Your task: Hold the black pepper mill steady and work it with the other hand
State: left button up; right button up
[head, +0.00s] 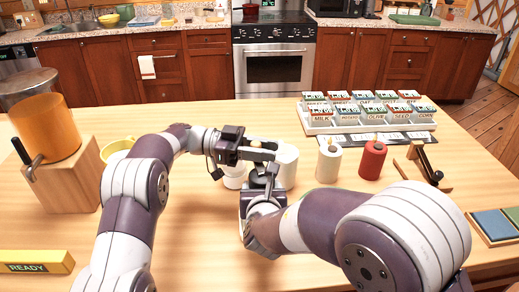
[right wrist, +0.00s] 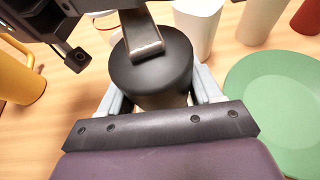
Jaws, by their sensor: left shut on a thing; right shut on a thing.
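The black pepper mill (right wrist: 143,72) stands on the table, its dark round top clear in the right wrist view. A bent metal crank arm (right wrist: 142,38) lies over that top. My right gripper (right wrist: 160,95) is shut on the mill's body, one finger on each side. In the head view my right gripper (head: 258,180) hides most of the mill. My left gripper (head: 248,150) is at the mill's upper end, shut on the pale crank knob (head: 255,144). Its dark body also shows at the upper left of the right wrist view.
A white cup (head: 232,176), white canister (head: 287,166), cream mill-like cylinder (head: 328,160) and red one (head: 373,160) stand close by. A green plate (right wrist: 285,112) lies right of the mill. A rack of labelled boxes (head: 365,122) is behind. The front-left table is mostly clear.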

pick_arm(q)
jog(key=shift+d+r+m+g+y, duration=0.1)
jog(key=shift+d+m+g+y, duration=0.1)
jog(key=shift+m+g, duration=0.35)
jog(key=shift+d+m+g+y, duration=0.15)
jog(key=shift+m+g, duration=0.2)
jog(key=shift+g, duration=0.4)
jog(key=shift+s, duration=0.1)
jog(key=o, duration=1)
jog(key=shift+c, duration=0.2)
notch_tip(320, 180, up, 10)
